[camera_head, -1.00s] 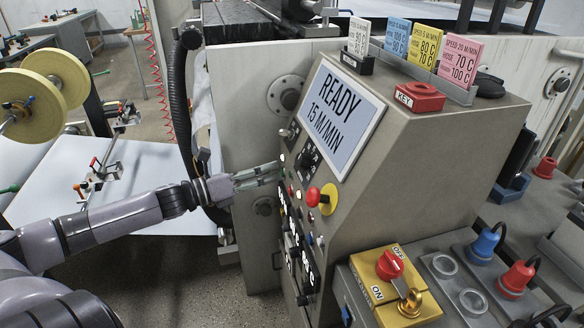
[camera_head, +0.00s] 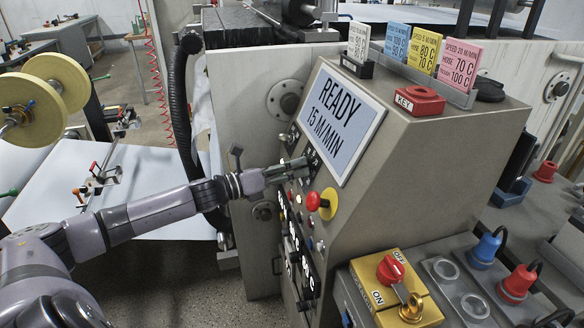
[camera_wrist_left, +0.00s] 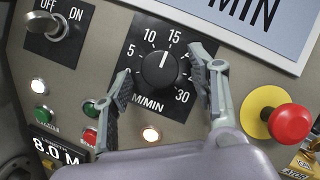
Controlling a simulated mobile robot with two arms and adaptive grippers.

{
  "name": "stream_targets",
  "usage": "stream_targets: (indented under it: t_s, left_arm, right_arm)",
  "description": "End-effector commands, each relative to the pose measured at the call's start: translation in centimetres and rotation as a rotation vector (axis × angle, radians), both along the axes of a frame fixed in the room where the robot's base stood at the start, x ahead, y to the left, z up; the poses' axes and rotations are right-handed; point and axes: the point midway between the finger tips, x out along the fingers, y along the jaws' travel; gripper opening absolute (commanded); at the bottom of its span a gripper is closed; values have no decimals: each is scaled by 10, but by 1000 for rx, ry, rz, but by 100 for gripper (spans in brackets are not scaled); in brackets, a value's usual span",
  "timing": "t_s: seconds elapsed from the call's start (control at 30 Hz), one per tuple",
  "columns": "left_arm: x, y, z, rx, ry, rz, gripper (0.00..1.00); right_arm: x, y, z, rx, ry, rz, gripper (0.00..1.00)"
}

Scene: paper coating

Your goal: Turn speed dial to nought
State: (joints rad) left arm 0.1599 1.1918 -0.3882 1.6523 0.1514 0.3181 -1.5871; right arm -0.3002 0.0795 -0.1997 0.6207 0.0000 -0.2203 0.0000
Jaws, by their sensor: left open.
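The speed dial (camera_wrist_left: 158,70) is a round black knob on a black scale plate marked from 5 to 30 in the left wrist view. Its white pointer line points close to 15. My left gripper (camera_wrist_left: 163,64) is open, one finger on each side of the dial, with gaps showing between fingers and knob. In the head view my left gripper (camera_head: 304,164) reaches the sloped panel from the left and mostly hides the dial. The display (camera_head: 342,121) reads READY, 15 M/MIN. My right gripper is not in view.
A red emergency button on a yellow collar (camera_wrist_left: 284,121) sticks out right of the dial. An OFF/ON switch (camera_wrist_left: 46,22) is at upper left. Several lit buttons and a small 8.0 M readout (camera_wrist_left: 58,153) lie below. A yellow switch box (camera_head: 393,286) stands lower right.

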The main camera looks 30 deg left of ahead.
Motion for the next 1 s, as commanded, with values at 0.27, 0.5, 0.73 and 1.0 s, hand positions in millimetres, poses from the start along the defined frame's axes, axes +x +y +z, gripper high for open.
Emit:
stream_targets:
  t_s: [0.27, 0.5, 0.73, 1.0]
  left_arm:
    - [1, -1, 0, 0, 1, -1, 53]
    - [1, -1, 0, 0, 0, 0, 41]
    - [1, -1, 0, 0, 0, 0, 26]
    - [1, -1, 0, 0, 1, -1, 8]
  right_arm:
    - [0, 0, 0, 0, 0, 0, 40]
    - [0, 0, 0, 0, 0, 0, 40]
    - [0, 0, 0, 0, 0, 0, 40]
    - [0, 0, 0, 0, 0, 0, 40]
